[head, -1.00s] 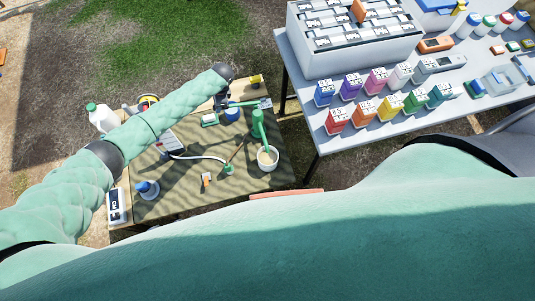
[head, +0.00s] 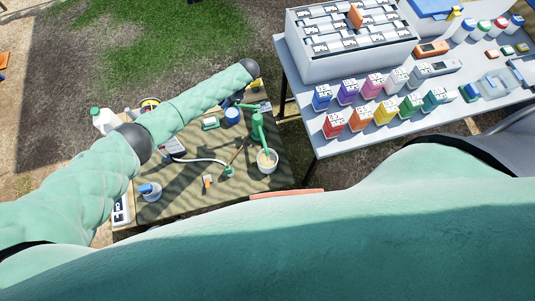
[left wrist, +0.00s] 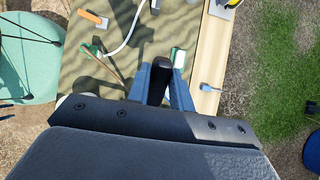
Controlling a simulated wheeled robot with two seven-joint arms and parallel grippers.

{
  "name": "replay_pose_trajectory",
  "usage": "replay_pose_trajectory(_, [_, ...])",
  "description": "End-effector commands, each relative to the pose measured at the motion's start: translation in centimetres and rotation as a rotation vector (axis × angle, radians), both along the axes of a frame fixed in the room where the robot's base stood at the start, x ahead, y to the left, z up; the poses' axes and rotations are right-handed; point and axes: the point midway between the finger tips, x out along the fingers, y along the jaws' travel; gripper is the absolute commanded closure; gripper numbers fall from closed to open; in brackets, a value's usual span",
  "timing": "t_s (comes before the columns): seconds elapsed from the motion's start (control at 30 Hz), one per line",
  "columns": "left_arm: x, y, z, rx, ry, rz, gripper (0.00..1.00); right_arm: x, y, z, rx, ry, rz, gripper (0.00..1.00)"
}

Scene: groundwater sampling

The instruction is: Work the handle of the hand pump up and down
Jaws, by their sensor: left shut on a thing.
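The green hand pump (head: 257,126) stands upright near the right edge of the sampling table, with its spout over a white bucket (head: 262,168). Its handle reaches left from the pump top, partly hidden behind my left arm. My left gripper (head: 232,99) is at the handle's free end. In the left wrist view, the blue fingers of the left gripper (left wrist: 161,72) are shut around a black handle grip (left wrist: 157,85). My right gripper does not show.
A second table (head: 330,143) with coloured bottles stands at right.

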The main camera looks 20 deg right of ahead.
Motion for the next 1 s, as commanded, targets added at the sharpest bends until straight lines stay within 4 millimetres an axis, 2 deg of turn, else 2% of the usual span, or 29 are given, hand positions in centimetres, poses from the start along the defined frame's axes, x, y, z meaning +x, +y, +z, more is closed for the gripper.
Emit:
replay_pose_trajectory(0.03, [0.0,0.7,-0.6,-0.025,0.0,0.005,0.95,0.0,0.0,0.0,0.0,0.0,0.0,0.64])
replay_pose_trajectory(0.37, [0.0,2.4,-4.6,-0.283,0.0,0.005,0.94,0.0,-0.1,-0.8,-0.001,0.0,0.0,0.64])
replay_pose_trajectory(0.7, [-0.1,4.1,-8.6,-0.541,-0.001,0.003,0.95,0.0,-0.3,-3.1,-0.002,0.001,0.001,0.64])
replay_pose_trajectory(1.0, [0.1,4.8,-9.1,-0.606,-0.002,0.002,0.95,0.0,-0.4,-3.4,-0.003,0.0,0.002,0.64])
